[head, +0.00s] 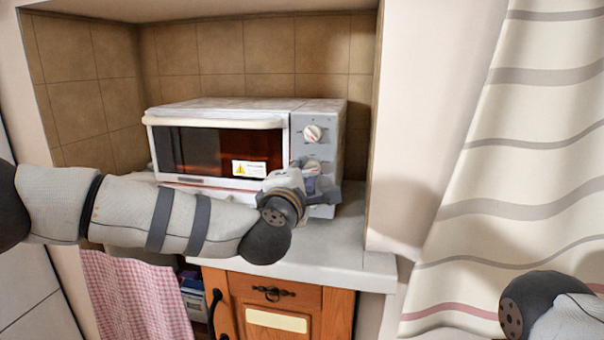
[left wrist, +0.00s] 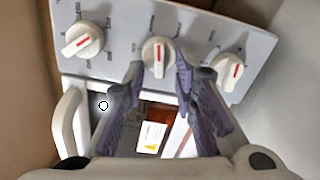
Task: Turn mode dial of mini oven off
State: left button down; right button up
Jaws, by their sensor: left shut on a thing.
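The mini oven (head: 218,106) is white, with a dark glass door and a grey panel of three white dials on its right. The top dial (head: 313,133) is clear in the head view. My left gripper (head: 316,182) is at the panel and covers its lower part. In the left wrist view, my left gripper (left wrist: 160,76) is shut on the middle dial (left wrist: 158,52), one finger on each side. This dial's red mark points nearly straight up in that view. I cannot read which dial is the mode dial. My right gripper is out of view.
The oven stands in a tiled niche on a white counter (head: 345,255). A wooden cabinet (head: 275,310) and a pink checked cloth (head: 135,295) are below. The other dials (left wrist: 83,40) (left wrist: 230,71) flank the held one. A striped curtain (head: 530,130) hangs at right.

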pick_arm(q)
jog(key=n, duration=0.3)
jog(key=shift+d+f+n+b, duration=0.1)
jog(key=shift+f+n+b, duration=0.1)
jog(key=shift+n+b, duration=0.1)
jog(key=n, duration=0.2)
jog(key=n+b, duration=0.1)
jog(key=n, duration=0.1)
jog(key=shift+d+f+n, duration=0.15)
jog(key=shift+f+n, duration=0.05)
jog(key=shift+n, duration=0.1)
jog(key=n+b, duration=0.1)
jog(key=n, duration=0.3)
jog(key=shift+d, duration=0.2)
jog(key=shift+d+r+n+b, duration=0.15)
jog(key=shift+n+b, duration=0.55)
jog(key=shift+n, duration=0.8)
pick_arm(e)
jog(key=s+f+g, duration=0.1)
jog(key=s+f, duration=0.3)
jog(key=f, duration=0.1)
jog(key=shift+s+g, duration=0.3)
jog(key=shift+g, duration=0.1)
pick_arm(q)
jog(key=shift+s, duration=0.1)
jog(key=c, duration=1.3)
grip_release()
jog(key=shift+c, duration=0.2)
